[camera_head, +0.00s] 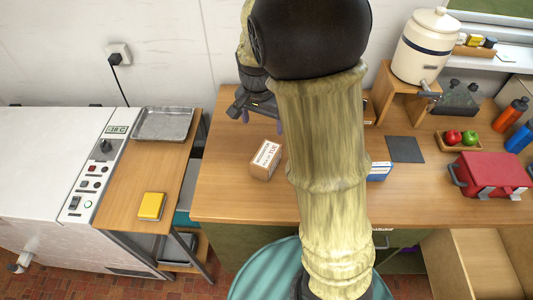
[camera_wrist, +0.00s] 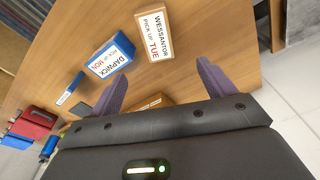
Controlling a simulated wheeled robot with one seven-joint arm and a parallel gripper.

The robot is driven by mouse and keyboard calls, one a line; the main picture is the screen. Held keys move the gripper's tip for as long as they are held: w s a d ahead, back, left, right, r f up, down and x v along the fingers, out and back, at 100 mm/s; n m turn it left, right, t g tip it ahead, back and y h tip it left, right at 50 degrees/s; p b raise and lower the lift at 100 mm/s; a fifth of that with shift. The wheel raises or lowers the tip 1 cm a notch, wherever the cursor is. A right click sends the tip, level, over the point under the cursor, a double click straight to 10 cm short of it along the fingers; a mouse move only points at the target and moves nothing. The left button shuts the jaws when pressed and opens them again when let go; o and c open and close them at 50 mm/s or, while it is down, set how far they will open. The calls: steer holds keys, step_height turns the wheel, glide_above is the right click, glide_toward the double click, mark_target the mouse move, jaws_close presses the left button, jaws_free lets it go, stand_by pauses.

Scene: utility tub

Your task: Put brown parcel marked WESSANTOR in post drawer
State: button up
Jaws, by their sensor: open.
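The brown parcel marked WESSANTOR (camera_head: 266,160) stands on the wooden counter, left of my arm. In the wrist view its white label (camera_wrist: 154,35) reads WESSANTOR, PICK UP TUE. My gripper (camera_head: 254,112) is open and empty, above the counter and behind the parcel in the head view. In the wrist view its purple fingers (camera_wrist: 160,78) are spread, with the parcel beyond them and apart from them. A green drawer front (camera_head: 398,238) shows below the counter edge, partly hidden by my arm; I cannot tell whether it is the post drawer.
A blue parcel marked DAPWICK (camera_wrist: 110,55) stands beside the brown one. Another brown box (camera_wrist: 145,104) is partly hidden behind my gripper. A red toolbox (camera_head: 490,175), fruit tray (camera_head: 440,145) and dispenser (camera_head: 425,50) occupy the right. The counter's left front is clear.

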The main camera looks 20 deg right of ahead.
mark_target(266, 154)
steer(key=shift+f, duration=0.15)
steer(key=f, duration=0.8)
steer(key=w+d+f+p, duration=0.1)
steer(key=f, duration=0.3)
steer(key=shift+s+d+f+p, duration=0.15)
steer(key=shift+f+p, duration=0.25)
steer(key=shift+f, duration=0.2)
step_height(266, 154, down, 4)
steer(key=shift+d+p, duration=0.1)
steer(key=shift+p, duration=0.35)
steer(key=shift+c, duration=0.4)
